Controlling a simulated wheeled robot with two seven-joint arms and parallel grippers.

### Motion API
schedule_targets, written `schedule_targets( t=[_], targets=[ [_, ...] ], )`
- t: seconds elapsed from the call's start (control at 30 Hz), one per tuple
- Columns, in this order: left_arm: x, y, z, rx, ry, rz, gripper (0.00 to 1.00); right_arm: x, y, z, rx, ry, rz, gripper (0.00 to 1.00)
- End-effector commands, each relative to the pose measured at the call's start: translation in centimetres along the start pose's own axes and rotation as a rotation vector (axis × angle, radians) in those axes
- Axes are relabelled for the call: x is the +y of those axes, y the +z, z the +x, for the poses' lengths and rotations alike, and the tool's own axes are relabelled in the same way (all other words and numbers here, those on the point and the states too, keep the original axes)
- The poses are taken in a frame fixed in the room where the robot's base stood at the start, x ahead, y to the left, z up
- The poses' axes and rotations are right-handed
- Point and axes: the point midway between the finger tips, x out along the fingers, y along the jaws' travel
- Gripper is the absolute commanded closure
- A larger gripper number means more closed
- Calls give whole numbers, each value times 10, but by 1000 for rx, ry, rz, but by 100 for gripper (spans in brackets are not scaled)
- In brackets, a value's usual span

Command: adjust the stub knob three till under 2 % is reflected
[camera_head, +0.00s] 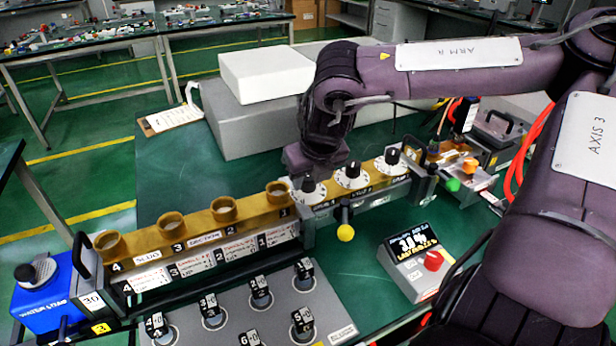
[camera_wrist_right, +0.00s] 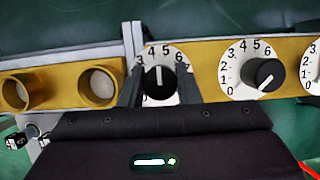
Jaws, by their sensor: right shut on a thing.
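Three black stub knobs on white numbered dials stand in a row on the brass waveguide (camera_head: 262,207). My right gripper (camera_head: 312,178) reaches down over the left-hand knob (camera_head: 311,189). In the right wrist view its fingers (camera_wrist_right: 159,85) are shut on either side of that knob (camera_wrist_right: 159,74), whose white line points up, between 4 and 5. The middle knob (camera_head: 352,172) and right knob (camera_head: 392,158) are free. The middle knob's line (camera_wrist_right: 263,74) points down-left. The meter box (camera_head: 415,262) has a lit display with a percent reading too blurred to read surely. My left gripper is out of view.
Several brass open ports (camera_head: 222,209) stand left of the dials. A yellow ball-ended lever (camera_head: 345,231) sticks out below them. A red button (camera_head: 433,260) is on the meter box. A grey panel with black knobs (camera_head: 261,290) lies in front. A white block (camera_head: 265,75) stands behind.

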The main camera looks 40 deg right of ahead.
Motion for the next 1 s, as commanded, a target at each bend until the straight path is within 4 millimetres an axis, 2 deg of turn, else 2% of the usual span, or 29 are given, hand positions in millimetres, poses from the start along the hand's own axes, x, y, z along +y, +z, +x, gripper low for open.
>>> schedule_targets(
  t=[0.03,0.2,0.53,0.9,1.0],
  targets=[
    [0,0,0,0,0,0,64,0,0,0,1,-1,0,68],
    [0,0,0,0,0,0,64,0,0,0,0,0,0,48],
    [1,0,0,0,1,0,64,0,1,-5,-2,1,-1,48],
    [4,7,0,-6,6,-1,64,0,1,-62,-4,2,-2,48],
    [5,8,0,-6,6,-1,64,0,1,-72,-2,1,-2,48]
  ],
)
